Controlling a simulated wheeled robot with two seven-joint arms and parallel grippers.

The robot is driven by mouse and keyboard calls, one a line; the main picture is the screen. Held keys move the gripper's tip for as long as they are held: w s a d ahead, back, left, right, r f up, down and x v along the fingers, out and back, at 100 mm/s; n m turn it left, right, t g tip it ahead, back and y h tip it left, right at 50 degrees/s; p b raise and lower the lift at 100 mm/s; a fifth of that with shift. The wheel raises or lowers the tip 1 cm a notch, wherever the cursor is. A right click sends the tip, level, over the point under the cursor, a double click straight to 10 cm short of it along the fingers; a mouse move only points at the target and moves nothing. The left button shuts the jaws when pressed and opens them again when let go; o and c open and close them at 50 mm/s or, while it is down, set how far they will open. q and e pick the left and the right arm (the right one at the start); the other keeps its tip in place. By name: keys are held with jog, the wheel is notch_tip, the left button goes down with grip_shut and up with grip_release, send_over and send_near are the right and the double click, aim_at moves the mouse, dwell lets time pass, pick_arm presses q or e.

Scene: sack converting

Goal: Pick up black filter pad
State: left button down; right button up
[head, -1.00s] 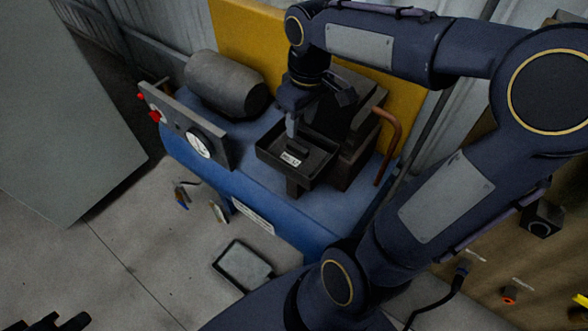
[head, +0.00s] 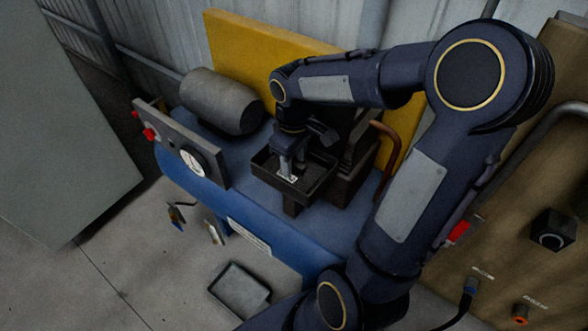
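A black tray (head: 263,172) sticks out from the front of the blue machine. A small white label (head: 287,178) shows inside it, below my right gripper. The black filter pad itself is mostly hidden by the gripper and blends with the dark tray. My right gripper (head: 285,170) points down into the tray, with its fingertips at or very near the pad. Its fingers are too small and dark to tell whether they are open or shut on the pad. My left gripper is out of view.
The blue machine (head: 190,183) carries a grey cylinder (head: 221,100), a gauge panel (head: 192,158) and a copper pipe (head: 388,140) right of the tray. A yellow panel (head: 235,40) stands behind. An empty grey tray (head: 240,286) lies on the floor (head: 130,270).

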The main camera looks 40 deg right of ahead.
grip_shut()
